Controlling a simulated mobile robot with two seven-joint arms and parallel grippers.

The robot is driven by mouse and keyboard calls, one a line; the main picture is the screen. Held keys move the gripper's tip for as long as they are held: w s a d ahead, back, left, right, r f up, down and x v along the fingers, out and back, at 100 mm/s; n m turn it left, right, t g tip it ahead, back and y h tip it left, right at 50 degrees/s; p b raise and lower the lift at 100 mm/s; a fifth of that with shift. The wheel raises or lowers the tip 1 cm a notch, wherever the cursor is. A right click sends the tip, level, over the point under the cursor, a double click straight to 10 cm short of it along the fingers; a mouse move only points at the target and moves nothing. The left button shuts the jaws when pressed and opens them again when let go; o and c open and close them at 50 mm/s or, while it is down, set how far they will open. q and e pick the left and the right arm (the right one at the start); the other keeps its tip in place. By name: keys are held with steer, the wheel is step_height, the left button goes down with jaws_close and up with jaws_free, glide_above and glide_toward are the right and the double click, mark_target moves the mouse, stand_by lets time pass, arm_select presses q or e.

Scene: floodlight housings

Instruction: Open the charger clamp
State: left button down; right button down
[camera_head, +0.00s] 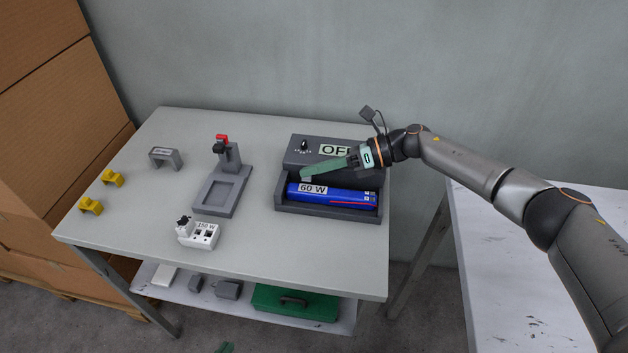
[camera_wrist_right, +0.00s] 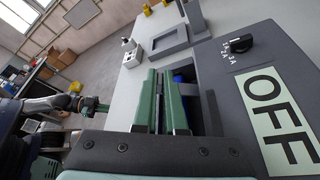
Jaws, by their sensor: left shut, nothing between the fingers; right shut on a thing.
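The grey charger (camera_head: 283,203) stands at the right of the table with an OFF label on its raised back part. A blue battery (camera_head: 335,196) marked 60 W lies in its trough. My right gripper (camera_head: 308,173) reaches over the battery from the right. It is shut on a small grey part at the charger's left end, which looks like the charger clamp; the fingers mostly hide it. In the right wrist view the green fingers (camera_wrist_right: 163,75) run close together beside the OFF label. My left gripper (camera_head: 226,348) shows only as green tips at the bottom edge, away from the table top.
A grey fixture (camera_head: 207,209) with a red-topped post (camera_head: 222,138) stands left of the charger. A white 150 W block (camera_head: 204,235), a grey bracket (camera_head: 165,158) and yellow clips (camera_head: 91,205) are further left. The table's front right is clear. A green case (camera_head: 295,303) lies below.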

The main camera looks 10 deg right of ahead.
steer(key=shift+w, duration=0.1)
stand_by(0.3)
steer(key=c, duration=1)
jaws_free()
steer(key=b+v, duration=0.2)
steer(key=v, duration=1)
steer(key=shift+d, duration=0.3)
